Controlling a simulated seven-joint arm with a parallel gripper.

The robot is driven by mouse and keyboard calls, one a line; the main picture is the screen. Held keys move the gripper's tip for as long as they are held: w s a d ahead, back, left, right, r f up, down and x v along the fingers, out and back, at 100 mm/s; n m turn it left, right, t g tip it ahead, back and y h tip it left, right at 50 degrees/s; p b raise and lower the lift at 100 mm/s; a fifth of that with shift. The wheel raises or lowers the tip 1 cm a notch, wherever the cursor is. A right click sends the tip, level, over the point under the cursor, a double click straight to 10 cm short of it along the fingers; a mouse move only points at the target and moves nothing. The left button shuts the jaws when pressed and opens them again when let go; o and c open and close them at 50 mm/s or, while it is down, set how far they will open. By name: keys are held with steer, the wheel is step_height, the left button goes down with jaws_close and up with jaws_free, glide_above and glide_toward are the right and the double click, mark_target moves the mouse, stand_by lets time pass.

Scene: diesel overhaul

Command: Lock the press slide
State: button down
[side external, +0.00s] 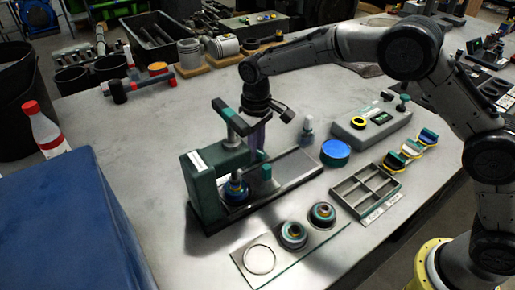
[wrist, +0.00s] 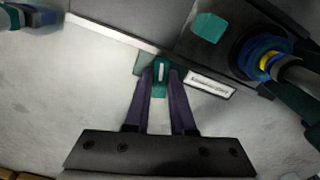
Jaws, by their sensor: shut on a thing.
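The press (side external: 210,165) is a green-bodied fixture on a dark base with a long rail (side external: 298,165) running right. A stack of blue and yellow parts (side external: 236,190) stands under its head; it also shows at the upper right of the wrist view (wrist: 262,55). In the wrist view my gripper (wrist: 161,72) has its purple fingers shut on a small green tab (wrist: 160,88) with a white mark, at the edge of the dark base. In the side view my gripper (side external: 258,136) is behind the press lever (side external: 233,116), its fingertips hidden.
A green block (wrist: 208,27) stands on the dark base, close to my gripper. A blue round tin (side external: 335,152), a grey divided tray (side external: 366,190) and a plate (side external: 290,250) with two ringed parts lie to the right and front.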

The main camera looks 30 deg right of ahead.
steer(key=m, duration=0.3)
stand_by(0.4)
steer(key=c, duration=0.8)
jaws_free()
steer(key=shift+o, duration=0.2)
steer(key=shift+r, duration=2.8)
